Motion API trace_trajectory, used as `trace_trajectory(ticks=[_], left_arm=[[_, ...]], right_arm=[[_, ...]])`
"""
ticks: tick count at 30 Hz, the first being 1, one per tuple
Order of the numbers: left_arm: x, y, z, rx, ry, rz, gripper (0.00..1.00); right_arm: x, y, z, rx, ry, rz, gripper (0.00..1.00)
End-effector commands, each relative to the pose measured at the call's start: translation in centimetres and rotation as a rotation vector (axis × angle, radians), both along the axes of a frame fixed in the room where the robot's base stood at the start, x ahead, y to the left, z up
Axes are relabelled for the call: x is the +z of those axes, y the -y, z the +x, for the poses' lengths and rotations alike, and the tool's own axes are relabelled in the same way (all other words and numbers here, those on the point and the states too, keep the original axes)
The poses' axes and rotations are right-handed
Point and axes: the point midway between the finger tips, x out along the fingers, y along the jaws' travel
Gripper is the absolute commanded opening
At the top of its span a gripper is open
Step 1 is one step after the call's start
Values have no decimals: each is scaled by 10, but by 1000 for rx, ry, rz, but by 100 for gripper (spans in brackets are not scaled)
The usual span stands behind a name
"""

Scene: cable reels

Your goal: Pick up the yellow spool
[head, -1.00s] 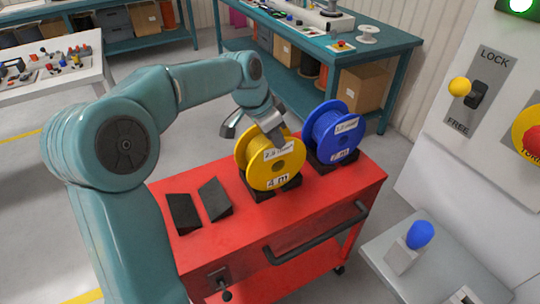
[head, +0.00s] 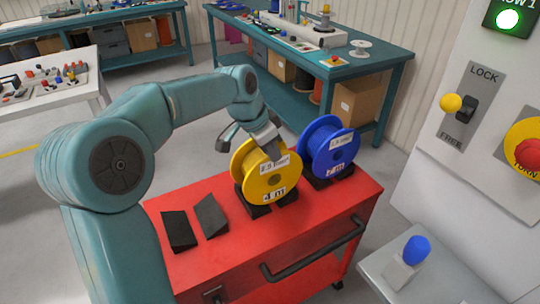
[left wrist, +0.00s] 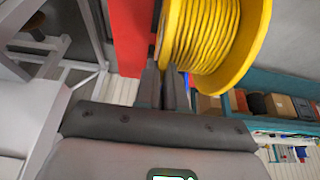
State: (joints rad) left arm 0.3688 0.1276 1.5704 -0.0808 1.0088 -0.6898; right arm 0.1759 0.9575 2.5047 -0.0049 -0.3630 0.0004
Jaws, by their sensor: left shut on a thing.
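The yellow spool (head: 268,178) stands upright in a dark cradle on the red cart (head: 310,218) in the head view. Its labels read a wire size and "4 m". My left gripper (head: 254,140) reaches it from above and is shut on its upper rim. In the left wrist view the two fingers (left wrist: 168,92) meet at the flange of the yellow spool (left wrist: 205,40), whose wound yellow cable shows. I cannot see clear space between the spool and its cradle. My right gripper is not in view.
A blue spool (head: 330,147) stands in a cradle close right of the yellow one. Two empty dark wedges (head: 179,231) lie on the cart's left. A panel with a red knob (head: 529,152) and a lock lever (head: 464,110) stands right.

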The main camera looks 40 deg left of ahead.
Motion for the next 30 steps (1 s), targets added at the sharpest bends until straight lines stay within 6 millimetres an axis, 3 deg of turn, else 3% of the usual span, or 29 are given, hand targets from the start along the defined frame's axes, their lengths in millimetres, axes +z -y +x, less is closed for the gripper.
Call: trace_trajectory(ticks=[5,18,24,30], left_arm=[[35,-1,1,1,9,5,0],[157,-1,1,1,7,3,0],[185,-1,0,1,5,3,0],[193,-1,0,0,3,2,0]], right_arm=[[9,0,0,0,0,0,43],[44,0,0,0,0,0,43],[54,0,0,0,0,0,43],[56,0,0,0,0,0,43]])
